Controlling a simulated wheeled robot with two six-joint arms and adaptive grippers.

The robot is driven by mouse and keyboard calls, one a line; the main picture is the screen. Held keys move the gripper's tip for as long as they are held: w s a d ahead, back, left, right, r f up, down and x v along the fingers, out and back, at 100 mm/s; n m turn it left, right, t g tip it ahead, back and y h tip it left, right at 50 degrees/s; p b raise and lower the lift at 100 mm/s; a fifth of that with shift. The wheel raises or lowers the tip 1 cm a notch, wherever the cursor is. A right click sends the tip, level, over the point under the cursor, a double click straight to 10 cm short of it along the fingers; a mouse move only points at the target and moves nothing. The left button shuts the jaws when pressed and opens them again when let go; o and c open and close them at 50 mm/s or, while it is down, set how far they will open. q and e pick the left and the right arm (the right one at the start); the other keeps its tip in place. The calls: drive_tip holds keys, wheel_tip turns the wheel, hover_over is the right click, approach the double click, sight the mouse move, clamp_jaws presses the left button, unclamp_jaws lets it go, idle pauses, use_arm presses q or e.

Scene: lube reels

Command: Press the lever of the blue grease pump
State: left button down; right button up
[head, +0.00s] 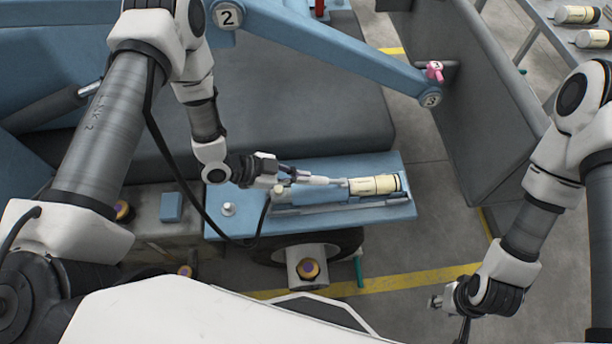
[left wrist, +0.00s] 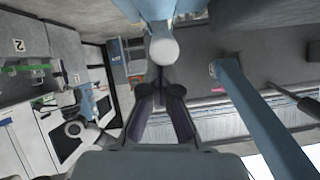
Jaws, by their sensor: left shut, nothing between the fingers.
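The grease pump is a light blue bench (head: 392,215) with a cream cartridge (head: 375,185) lying along it, in the middle of the head view. A pale rod, seemingly the lever (head: 318,181), lies left of the cartridge. My left gripper (head: 286,172) is shut and empty, its tips at the rod's left end; I cannot tell whether they touch. In the left wrist view, a pale rounded end (left wrist: 163,50) of a blue part shows just beyond the left gripper (left wrist: 160,92). My right gripper (head: 437,301) hangs low at the right, away from the pump; its fingers are too small to read.
A blue arm marked 2 and 3 (head: 330,48) with a pink piece (head: 435,71) crosses behind the pump. A grey panel (head: 480,95) stands at the right. A rack (head: 560,30) holds cream cartridges at the top right. Open floor lies right of the bench.

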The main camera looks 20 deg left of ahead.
use_arm(q)
drive_tip(key=f+h+b, duration=0.1)
drive_tip(key=a+f+t+b, duration=0.1)
drive_tip(key=f, duration=0.1)
drive_tip(key=shift+s+h+b, duration=0.2)
drive_tip(key=shift+h+b, duration=0.2)
drive_tip(key=shift+s+a+f, duration=0.1)
drive_tip(key=shift+s+f, duration=0.05)
drive_tip(key=shift+f, duration=0.15)
use_arm(e)
wheel_tip(320, 180, down, 4)
drive_tip(key=shift+f, duration=0.15)
use_arm(q)
drive_tip(key=shift+f, duration=0.15)
